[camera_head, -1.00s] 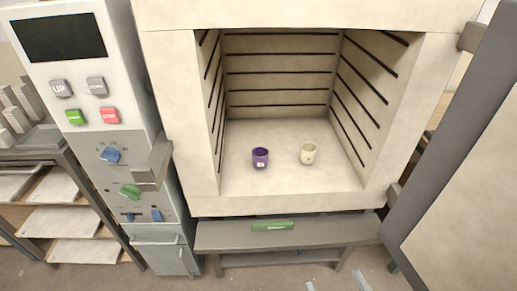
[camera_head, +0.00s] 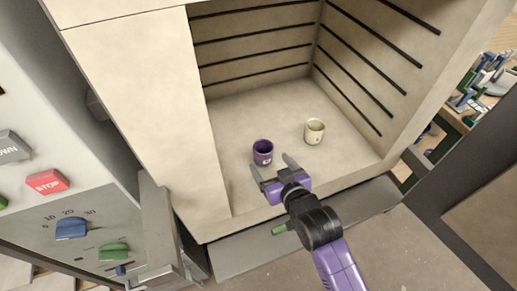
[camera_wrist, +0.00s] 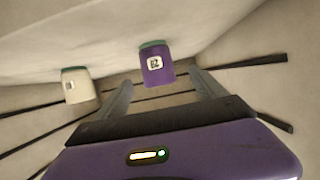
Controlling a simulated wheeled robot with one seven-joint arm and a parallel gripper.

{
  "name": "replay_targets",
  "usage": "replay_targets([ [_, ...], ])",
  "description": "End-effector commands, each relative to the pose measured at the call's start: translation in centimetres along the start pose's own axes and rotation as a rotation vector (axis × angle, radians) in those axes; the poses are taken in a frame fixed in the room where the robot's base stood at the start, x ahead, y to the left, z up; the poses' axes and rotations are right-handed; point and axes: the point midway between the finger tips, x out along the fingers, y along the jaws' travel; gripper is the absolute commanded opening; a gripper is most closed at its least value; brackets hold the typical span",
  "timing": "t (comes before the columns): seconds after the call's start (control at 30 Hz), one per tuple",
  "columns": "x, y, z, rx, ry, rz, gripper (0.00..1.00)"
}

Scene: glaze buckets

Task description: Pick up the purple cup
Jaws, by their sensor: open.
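The purple cup (camera_head: 263,152) stands on the floor of the open kiln, towards its front left. In the wrist view the purple cup (camera_wrist: 156,66) appears upside down, with a white label facing me, beyond and between my fingertips. My gripper (camera_head: 271,166) is open and empty at the kiln's mouth, just in front of the purple cup. Its two fingers also show spread in the wrist view (camera_wrist: 160,84). I see no finger touching the cup.
A cream cup (camera_head: 314,131) stands right of and slightly behind the purple cup. The kiln's left front wall (camera_head: 150,115) and dark-ribbed side walls bound the space. The open door (camera_head: 470,200) is at right. The kiln floor (camera_head: 235,115) behind the cups is clear.

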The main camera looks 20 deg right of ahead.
Motion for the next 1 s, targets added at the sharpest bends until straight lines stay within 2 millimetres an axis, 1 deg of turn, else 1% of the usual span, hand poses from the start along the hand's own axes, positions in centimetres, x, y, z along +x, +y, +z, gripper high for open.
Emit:
replay_targets([
  [0.37, 3.5, 0.2, 0.0, 0.0, -0.004, 0.001, 0.8],
  [0.5, 5.6, 0.5, -0.1, -0.001, -0.004, 0.001, 0.8],
  [0.63, 7.1, 0.5, 0.0, -0.001, -0.004, 0.0, 0.8],
  [0.73, 7.6, 0.5, 0.0, 0.0, -0.003, 0.0, 0.8],
  [0.97, 7.7, 0.5, 0.1, 0.0, -0.003, 0.0, 0.8],
  [1.0, 7.7, 0.5, 0.1, 0.0, -0.003, 0.0, 0.72],
])
